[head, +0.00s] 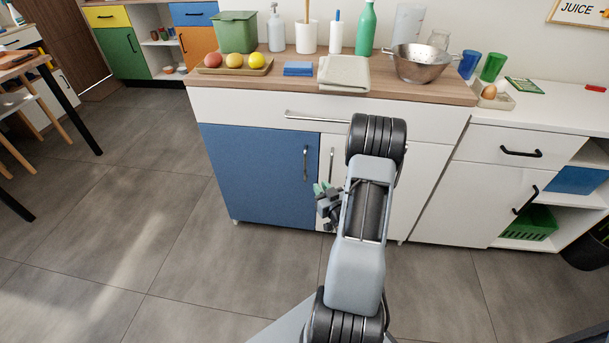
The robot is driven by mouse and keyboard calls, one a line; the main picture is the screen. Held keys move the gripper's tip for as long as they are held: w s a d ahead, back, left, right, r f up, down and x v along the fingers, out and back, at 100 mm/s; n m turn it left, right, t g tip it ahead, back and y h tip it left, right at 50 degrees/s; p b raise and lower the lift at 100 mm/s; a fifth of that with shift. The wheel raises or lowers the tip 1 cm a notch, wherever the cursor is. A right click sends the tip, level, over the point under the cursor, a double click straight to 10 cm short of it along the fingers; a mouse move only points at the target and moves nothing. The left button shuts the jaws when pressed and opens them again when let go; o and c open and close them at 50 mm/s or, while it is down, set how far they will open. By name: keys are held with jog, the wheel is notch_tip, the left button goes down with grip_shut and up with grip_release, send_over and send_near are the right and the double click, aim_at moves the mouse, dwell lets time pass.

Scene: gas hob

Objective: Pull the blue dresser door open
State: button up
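The blue dresser door (259,172) is the left door under the wooden-topped dresser. It looks shut, flush with the front. Its silver vertical handle (306,163) is near its right edge. My gripper (322,190) is just right of and a little below that handle in the picture, in front of the white door beside it. The green fingertips show, but they are small and partly hidden by my arm. I cannot tell whether they are apart, and no contact with the handle is visible.
A white door with a silver handle (331,167) adjoins the blue door. A white drawer with a long handle (318,117) runs above. The worktop (437,91) holds a colander (420,64), cloth (344,74) and fruit tray (217,71). The grey floor (153,210) in front is clear.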

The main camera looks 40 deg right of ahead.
aim_at(305, 166)
jog(key=w, duration=0.4)
jog(key=w+d+b, duration=0.1)
jog(key=w, duration=0.3)
jog(key=w+d+b, duration=0.1)
jog(key=w, duration=0.4)
jog(key=shift+d+f, duration=0.25)
jog(key=shift+f, duration=0.05)
jog(key=shift+c, duration=0.4)
grip_shut()
jog(key=shift+a, duration=0.1)
